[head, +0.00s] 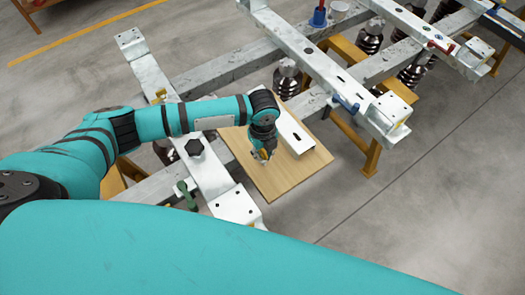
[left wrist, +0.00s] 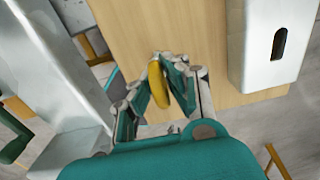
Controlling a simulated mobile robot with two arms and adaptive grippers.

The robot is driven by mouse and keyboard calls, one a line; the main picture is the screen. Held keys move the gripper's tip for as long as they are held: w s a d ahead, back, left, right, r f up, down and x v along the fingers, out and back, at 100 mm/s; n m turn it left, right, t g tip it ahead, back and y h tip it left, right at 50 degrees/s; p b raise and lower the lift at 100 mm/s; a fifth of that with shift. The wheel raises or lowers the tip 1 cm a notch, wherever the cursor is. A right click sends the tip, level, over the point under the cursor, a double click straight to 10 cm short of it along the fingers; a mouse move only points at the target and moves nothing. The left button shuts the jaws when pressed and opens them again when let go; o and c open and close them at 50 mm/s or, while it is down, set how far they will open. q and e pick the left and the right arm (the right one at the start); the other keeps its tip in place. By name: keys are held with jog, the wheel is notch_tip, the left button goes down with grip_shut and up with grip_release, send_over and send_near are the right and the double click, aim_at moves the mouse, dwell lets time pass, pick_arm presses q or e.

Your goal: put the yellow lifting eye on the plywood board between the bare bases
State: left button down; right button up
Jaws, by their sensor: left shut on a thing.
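My left gripper (head: 262,157) hangs over the board, fingers down. In the left wrist view its fingers (left wrist: 165,80) are shut on the yellow lifting eye (left wrist: 157,86), which shows as a narrow yellow shape between them. In the head view the fingers mostly hide the eye. I cannot tell whether it touches the board. I cannot clearly pick out the bare bases. My right gripper is not in view.
A pale metal channel (head: 294,136) lies on the board just right of the gripper. Ribbed dark insulators (head: 370,38) stand farther back. Bare board shows in front of the gripper.

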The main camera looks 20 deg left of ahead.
pick_arm(q)
jog(key=c, duration=1.8)
grip_release()
jog(key=shift+f, duration=0.15)
jog(key=shift+c, duration=0.2)
jog(key=o, duration=0.5)
jog(key=shift+c, duration=0.2)
jog(key=shift+r, duration=0.25)
notch_tip(320, 180, up, 12)
jog(key=shift+f+b, duration=0.1)
jog(key=shift+b, duration=0.6)
